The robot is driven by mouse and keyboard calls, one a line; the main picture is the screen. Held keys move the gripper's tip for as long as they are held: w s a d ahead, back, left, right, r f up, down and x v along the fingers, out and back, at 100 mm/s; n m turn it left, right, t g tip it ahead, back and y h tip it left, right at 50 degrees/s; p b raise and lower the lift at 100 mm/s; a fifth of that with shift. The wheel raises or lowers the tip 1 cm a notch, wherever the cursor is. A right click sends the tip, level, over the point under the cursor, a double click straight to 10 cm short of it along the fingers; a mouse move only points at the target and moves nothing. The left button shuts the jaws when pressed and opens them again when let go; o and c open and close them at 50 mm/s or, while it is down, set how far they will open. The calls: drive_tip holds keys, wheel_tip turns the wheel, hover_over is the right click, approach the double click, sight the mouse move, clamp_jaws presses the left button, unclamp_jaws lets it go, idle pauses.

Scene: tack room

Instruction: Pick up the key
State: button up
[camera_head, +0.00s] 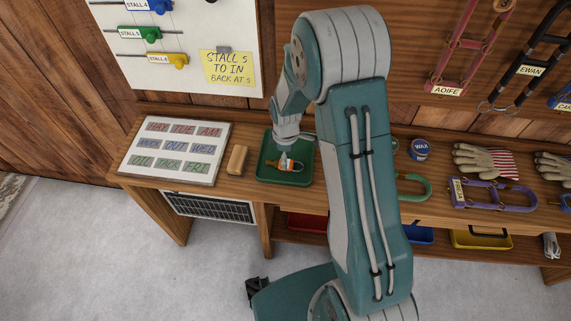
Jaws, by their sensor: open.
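A green tray (264,177) stands on the wooden bench, left of my arm. In it lies a small white and orange item (293,165), which may be the key with its tag; it is too small to tell. My gripper (284,157) points down over the tray, right at this item. Its fingers are small and partly lost against the tray, but they look apart. I cannot tell whether they touch the item.
A wooden block (237,160) and a board of word tiles (174,152) lie left of the tray. Right of my arm are a wax tin (419,150), gloves (485,161) and a purple halter (492,194).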

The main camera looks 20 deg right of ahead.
wheel_tip(320, 180, down, 3)
drive_tip(key=shift+a+f, duration=0.1)
drive_tip(key=c, duration=1.2)
